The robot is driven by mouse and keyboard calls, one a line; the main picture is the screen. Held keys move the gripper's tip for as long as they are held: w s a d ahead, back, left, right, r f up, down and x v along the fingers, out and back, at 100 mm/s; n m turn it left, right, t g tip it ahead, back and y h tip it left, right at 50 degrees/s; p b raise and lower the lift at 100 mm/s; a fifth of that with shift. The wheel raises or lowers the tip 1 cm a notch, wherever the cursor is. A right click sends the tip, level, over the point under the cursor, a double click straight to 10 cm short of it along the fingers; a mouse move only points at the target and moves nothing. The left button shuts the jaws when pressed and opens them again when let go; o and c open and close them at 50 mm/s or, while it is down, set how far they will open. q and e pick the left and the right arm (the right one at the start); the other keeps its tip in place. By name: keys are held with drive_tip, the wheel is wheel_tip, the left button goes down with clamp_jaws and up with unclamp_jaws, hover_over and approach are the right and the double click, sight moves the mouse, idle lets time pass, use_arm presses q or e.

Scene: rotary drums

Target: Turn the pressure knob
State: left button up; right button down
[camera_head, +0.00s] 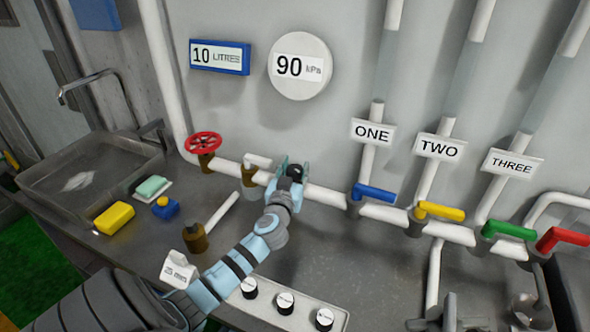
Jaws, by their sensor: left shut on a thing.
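My left gripper (293,167) is at the white horizontal pipe, below the round gauge, with its fingers pointing at the wall. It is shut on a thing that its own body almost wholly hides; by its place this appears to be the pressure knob. The round white gauge (299,67) on the wall above reads 90 kPa. My right gripper is not in view.
A red wheel valve (203,142) and a white-handled valve (257,161) are left of my gripper. Blue (374,193), yellow (441,210), green (510,229) and red (564,238) levers are to the right. A panel (264,302) with small knobs lies in front.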

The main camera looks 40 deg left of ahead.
use_arm(q)
drive_tip(key=shift+f+m+t+h+b, duration=0.15)
drive_tip(key=shift+m+t+h+b, duration=0.25)
drive_tip(key=shift+h, duration=0.3)
drive_tip(key=shift+m+h, duration=0.4)
drive_tip(key=o, duration=1.2)
drive_tip(key=v, duration=1.2)
